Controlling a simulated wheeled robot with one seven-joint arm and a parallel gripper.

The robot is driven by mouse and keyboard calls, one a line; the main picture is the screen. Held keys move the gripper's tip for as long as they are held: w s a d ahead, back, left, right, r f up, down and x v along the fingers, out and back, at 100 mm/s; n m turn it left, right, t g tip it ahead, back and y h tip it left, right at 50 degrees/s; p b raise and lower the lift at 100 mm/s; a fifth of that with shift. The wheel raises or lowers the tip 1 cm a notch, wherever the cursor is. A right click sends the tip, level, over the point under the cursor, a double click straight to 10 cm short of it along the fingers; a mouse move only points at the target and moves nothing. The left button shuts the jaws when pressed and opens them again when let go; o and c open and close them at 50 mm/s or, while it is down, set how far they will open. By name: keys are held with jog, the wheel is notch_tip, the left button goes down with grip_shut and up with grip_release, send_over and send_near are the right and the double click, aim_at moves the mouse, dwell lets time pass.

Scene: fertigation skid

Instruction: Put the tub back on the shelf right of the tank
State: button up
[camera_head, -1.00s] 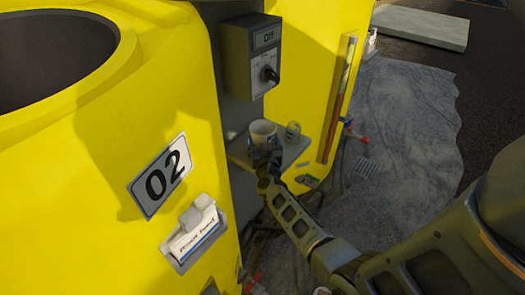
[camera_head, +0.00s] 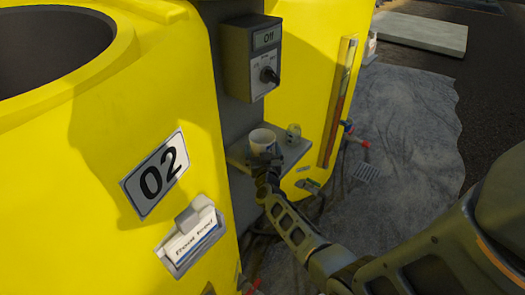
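The white tub (camera_head: 262,138) is at the small grey shelf (camera_head: 297,153), right of the yellow tank (camera_head: 95,160) marked 02. The tub looks upright, and I cannot tell whether its base rests on the shelf. My gripper (camera_head: 268,165) is at the tub's near side, just below its rim. The fingers are small and dark here, and whether they grip the tub is unclear.
A small jar (camera_head: 293,133) stands on the shelf right of the tub. A grey switch box (camera_head: 252,57) marked Off hangs above. A second yellow tank (camera_head: 305,60) with a gauge strip (camera_head: 338,100) stands behind. A label holder (camera_head: 192,236) juts from the near tank.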

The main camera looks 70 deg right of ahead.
jog(key=shift+a+r+p, duration=0.15)
jog(key=shift+r+p, duration=0.15)
jog(key=s+a+r+n+t+y+p, duration=0.1)
jog(key=s+a+r+n+t+y, duration=0.15)
jog(key=s+a, duration=0.55)
jog(key=s+a+r+n+t+y+p, duration=0.1)
jog(key=s+a+r+n+t+y, duration=0.15)
jog(key=a, duration=0.95)
jog(key=s+a+r+n+t+y+p, duration=0.1)
jog(key=s+a+r+n+t+y, duration=0.15)
jog(key=s+a, duration=0.55)
jog(key=s+a+r+n+g+y, duration=0.1)
jog(key=s+a+r+n+y, duration=0.1)
jog(key=s+a+r+y, duration=0.2)
jog(key=s+a+r+n+g+y, duration=0.1)
jog(key=s+a+r+y, duration=0.3)
jog(key=a+r, duration=0.6)
jog(key=shift+s+a+r+n, duration=0.35)
jog(key=shift+s+r+n, duration=0.25)
jog(key=shift+s, duration=0.4)
